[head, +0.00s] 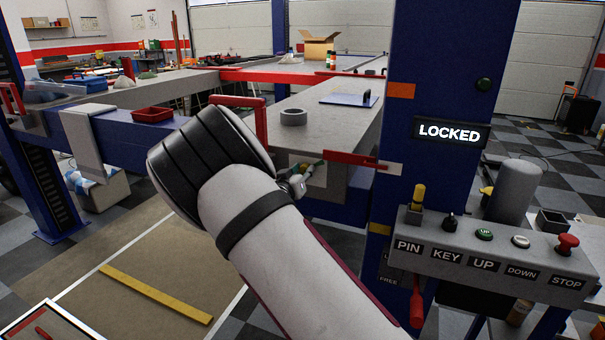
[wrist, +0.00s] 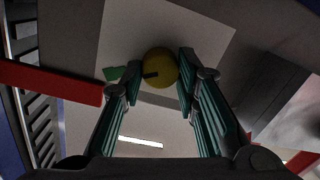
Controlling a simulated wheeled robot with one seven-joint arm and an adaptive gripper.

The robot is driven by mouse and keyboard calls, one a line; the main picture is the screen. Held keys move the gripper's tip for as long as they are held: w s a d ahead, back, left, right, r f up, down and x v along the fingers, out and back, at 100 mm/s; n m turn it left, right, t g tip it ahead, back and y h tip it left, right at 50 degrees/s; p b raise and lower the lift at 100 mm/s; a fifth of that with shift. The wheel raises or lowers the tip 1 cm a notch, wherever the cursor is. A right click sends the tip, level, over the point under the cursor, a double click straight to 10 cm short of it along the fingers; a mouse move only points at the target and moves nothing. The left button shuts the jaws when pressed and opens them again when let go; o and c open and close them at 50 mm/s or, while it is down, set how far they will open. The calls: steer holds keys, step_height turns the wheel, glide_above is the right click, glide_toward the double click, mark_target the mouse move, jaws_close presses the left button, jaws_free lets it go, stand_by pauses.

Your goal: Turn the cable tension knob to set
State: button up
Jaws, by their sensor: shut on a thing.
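The yellow round knob (wrist: 160,64) shows in the wrist view, on a pale plate (wrist: 205,35). A short dark mark on its face points left, roughly toward a green patch (wrist: 114,73) on the plate. My gripper (wrist: 159,70) has its two fingers closed on either side of the knob.
A red bar (head: 355,160) juts out close to my gripper and shows at left in the wrist view (wrist: 50,82). A blue post (head: 432,70) with a LOCKED display (head: 449,132) and a control box (head: 500,250) stands at right.

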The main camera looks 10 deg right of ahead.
stand_by(0.4)
steer(key=o, duration=1.2)
steer(key=shift+c, duration=0.2)
steer(key=v, duration=1.2)
